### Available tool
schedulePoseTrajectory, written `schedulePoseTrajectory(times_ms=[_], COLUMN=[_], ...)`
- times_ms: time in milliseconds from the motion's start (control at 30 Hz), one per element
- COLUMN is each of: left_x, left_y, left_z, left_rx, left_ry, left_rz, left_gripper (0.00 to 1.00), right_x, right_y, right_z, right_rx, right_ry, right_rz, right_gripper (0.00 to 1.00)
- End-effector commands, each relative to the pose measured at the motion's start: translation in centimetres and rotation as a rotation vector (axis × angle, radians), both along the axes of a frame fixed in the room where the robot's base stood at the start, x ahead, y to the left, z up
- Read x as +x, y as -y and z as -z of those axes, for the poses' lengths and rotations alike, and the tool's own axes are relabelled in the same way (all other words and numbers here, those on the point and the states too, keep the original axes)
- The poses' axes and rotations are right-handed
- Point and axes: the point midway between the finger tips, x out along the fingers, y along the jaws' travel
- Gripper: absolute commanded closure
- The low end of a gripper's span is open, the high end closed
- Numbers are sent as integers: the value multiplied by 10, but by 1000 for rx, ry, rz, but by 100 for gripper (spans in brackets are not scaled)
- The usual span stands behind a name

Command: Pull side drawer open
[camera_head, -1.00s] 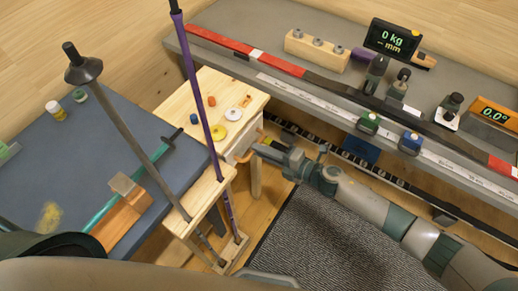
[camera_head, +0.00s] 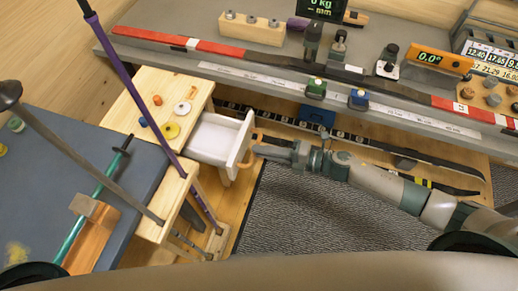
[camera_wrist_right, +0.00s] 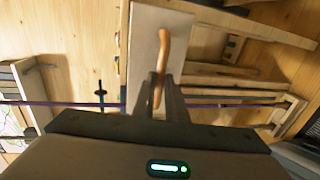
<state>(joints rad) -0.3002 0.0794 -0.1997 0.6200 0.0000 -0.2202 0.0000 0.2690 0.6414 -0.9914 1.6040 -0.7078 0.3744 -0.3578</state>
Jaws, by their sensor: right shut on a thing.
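The side drawer (camera_head: 217,137) is a white tray with a pale front, pulled out to the right of the small wooden side table (camera_head: 190,85). Its inside shows and looks empty. Its orange-brown wooden handle (camera_head: 250,148) is on the front. My right gripper (camera_head: 262,149) reaches in from the right and is shut on this handle. In the right wrist view the handle (camera_wrist_right: 163,52) runs between the two fingers (camera_wrist_right: 160,92), in front of the pale drawer front (camera_wrist_right: 142,45). My left gripper is not in view.
Small discs and coloured pieces, such as a yellow ring (camera_head: 170,131), lie on the side table. A purple pole (camera_head: 130,90) stands in front of it. A blue-grey bench (camera_head: 75,165) is at left, a long grey bench (camera_head: 270,50) behind. A dark mat (camera_head: 300,215) covers floor at right.

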Motion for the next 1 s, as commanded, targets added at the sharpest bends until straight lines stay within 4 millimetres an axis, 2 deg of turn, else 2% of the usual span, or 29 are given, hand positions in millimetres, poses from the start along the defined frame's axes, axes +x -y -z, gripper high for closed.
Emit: schedulePoseTrajectory(times_ms=[100, 133, 200, 733, 1000], left_x=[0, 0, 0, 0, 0], left_y=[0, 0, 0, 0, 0], left_z=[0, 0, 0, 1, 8], left_rx=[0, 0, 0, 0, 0], left_ry=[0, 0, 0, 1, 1], left_rz=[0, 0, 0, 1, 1], left_gripper=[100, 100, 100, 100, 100], right_x=[-1, -1, -1, 0, -9], right_y=[0, 0, 0, 1, 22], right_z=[1, 1, 1, 0, -2], right_rx=[0, 0, 0, -1, -2], right_ry=[-1, -1, -1, 0, 0], right_rz=[-1, -1, -1, 0, 0], right_gripper=[100, 81, 70, 70, 70])
